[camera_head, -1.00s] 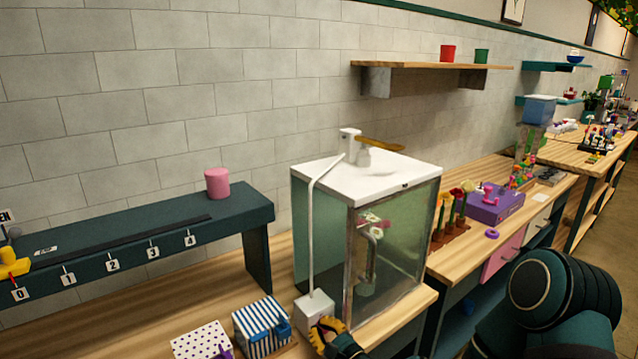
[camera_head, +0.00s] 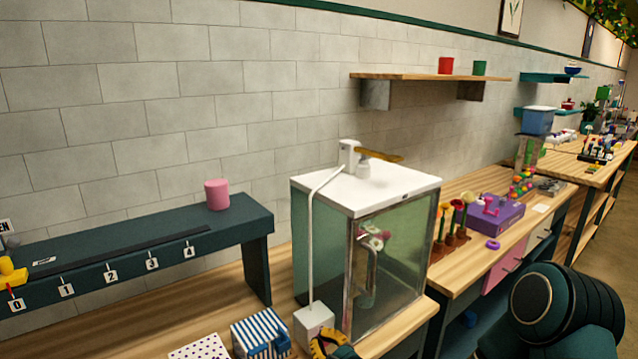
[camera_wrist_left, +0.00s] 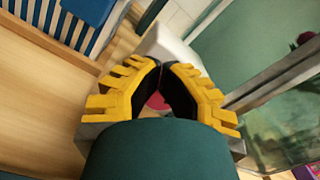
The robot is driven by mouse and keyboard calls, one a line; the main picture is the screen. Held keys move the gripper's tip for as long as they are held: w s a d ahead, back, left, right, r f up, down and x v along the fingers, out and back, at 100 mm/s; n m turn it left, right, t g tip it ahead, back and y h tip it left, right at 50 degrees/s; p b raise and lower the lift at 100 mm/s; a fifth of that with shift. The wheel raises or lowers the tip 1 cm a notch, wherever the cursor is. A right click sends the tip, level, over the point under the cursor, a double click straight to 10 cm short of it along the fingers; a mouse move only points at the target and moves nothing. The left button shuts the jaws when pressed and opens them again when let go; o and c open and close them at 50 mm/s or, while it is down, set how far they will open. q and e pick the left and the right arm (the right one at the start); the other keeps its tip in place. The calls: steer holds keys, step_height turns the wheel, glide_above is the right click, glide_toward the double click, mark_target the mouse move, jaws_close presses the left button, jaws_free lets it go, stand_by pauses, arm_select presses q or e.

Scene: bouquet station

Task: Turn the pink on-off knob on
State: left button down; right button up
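The pink on-off knob (camera_wrist_left: 154,101) shows only as a small pinkish-red patch between my left fingers in the left wrist view. In the head view it is hidden behind the gripper. A white box (camera_head: 313,318) with a white tube stands at the front foot of the glass tank (camera_head: 385,282). My left gripper (camera_head: 327,345) is at the front of this box. In the left wrist view my left gripper (camera_wrist_left: 160,80) has its yellow-and-black fingers drawn close together around the pink patch. Their exact contact with it is partly hidden. My right gripper is out of view.
A blue-striped box (camera_head: 260,334) and a dotted white box (camera_head: 200,348) stand close left of the gripper. A dark raised bench (camera_head: 130,245) with a pink cylinder (camera_head: 217,194) is further left. A purple box (camera_head: 497,217) and flowers stand right of the tank.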

arm_select(q)
steer(key=shift+w+d, duration=0.15)
steer(key=shift+d, duration=0.05)
steer(key=shift+w+d+r+b, duration=0.1)
steer(key=shift+w+d+b, duration=0.05)
steer(key=shift+b, duration=0.35)
steer(key=shift+d, duration=0.1)
steer(key=shift+r, duration=0.45)
